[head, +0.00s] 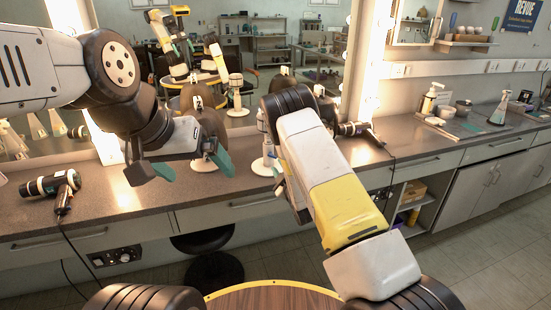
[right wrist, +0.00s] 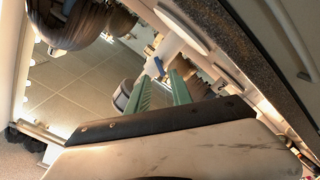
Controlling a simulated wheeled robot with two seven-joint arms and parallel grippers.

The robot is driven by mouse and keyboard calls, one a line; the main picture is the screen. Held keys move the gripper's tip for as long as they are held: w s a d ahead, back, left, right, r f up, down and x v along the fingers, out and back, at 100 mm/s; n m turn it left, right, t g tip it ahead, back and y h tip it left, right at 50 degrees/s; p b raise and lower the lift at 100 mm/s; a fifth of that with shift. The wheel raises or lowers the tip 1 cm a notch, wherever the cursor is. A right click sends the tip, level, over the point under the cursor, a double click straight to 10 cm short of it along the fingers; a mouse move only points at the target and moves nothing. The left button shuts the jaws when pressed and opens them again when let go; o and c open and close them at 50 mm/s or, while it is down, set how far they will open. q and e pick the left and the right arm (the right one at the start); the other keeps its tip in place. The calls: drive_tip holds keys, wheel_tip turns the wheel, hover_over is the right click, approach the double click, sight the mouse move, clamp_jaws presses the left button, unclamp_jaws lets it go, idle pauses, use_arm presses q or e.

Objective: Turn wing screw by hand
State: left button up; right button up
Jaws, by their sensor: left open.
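I cannot make out a wing screw in either view. A white stand (head: 268,165) with a flared base is on the counter, partly behind my right arm. Another white stand (head: 204,164) with a dark round part above it is further left, behind my left gripper. My left gripper (head: 192,168) is open, its teal fingers spread, in front of the left stand; it looks empty. My right gripper is mostly hidden by its own arm in the head view. In the right wrist view, my right gripper (right wrist: 160,76) has its two teal fingers apart, with a pale piece beyond the tips.
The grey counter (head: 120,205) runs along a large mirror that reflects my arms and the room. A hair dryer (head: 55,186) lies at left with its cord hanging down; another (head: 360,130) lies right of my right arm. A black stool (head: 212,262) stands below the counter.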

sight(273, 157)
drive_tip(key=shift+x, duration=2.95)
drive_tip(key=shift+w, duration=0.3)
clamp_jaws()
